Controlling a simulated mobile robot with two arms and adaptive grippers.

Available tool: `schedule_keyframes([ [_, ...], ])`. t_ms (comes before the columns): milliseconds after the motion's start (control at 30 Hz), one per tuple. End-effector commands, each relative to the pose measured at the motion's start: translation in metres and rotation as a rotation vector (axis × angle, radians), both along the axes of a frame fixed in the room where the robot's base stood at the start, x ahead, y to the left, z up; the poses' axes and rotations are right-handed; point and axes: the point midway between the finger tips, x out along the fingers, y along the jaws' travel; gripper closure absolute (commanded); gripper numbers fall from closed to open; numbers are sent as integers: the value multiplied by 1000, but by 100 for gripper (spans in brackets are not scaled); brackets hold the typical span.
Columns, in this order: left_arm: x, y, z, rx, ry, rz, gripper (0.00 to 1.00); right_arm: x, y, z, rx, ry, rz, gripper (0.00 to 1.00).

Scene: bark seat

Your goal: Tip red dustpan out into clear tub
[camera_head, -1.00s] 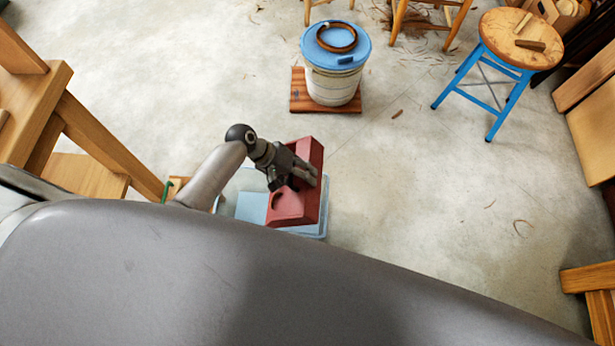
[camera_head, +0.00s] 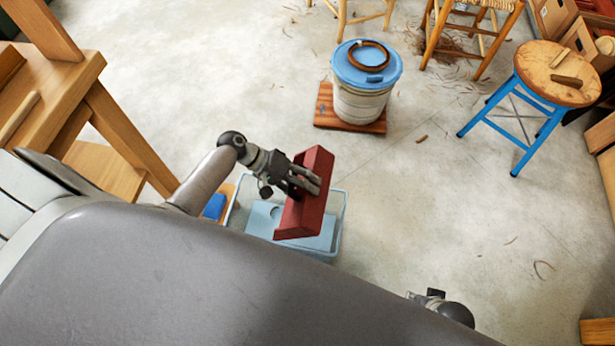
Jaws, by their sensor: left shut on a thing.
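The red dustpan (camera_head: 309,207) is held in my left gripper (camera_head: 312,184), whose fingers are shut on it. The dustpan is tilted steeply on edge, and its inside is mostly turned from view. It is over the clear tub (camera_head: 341,222) in the picture; its height above the tub is hard to judge. The tub is see-through with a pale blue tint and is partly hidden by the dustpan and my own body. A dark part of my right arm's end (camera_head: 436,302) shows at the lower right; its fingers are not clear.
A pale blue flat piece (camera_head: 262,218) shows in the tub. A white bucket (camera_head: 360,103) with a blue lid stands on a wooden board (camera_head: 328,116) beyond. A blue-legged stool (camera_head: 550,82) is at the right, a wooden bench (camera_head: 122,130) at the left. Floor right of the tub is clear.

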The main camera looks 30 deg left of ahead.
Motion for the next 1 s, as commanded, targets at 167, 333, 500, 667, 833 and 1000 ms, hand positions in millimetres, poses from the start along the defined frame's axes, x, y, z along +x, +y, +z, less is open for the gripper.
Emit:
schedule_keyframes([
  [167, -1, 5, 1, -32, -8, 0, 81, 4, 0, 14, 0, -11, -1, 63],
  [333, -2, 10, 2, -57, -14, 1, 81, 6, 0, 27, 1, -17, -3, 63],
  [500, -3, 14, 3, -83, -18, 0, 81, 7, 0, 40, 1, -24, -4, 63],
  [667, -4, 19, 5, -107, -28, 1, 81, 8, 0, 53, 2, -31, -5, 63],
  [833, -5, 22, 6, -132, -31, 1, 81, 7, -1, 67, 2, -38, -6, 63],
  [1000, -6, 26, 7, -155, -37, 0, 81, 7, -1, 81, 2, -46, -8, 63],
])
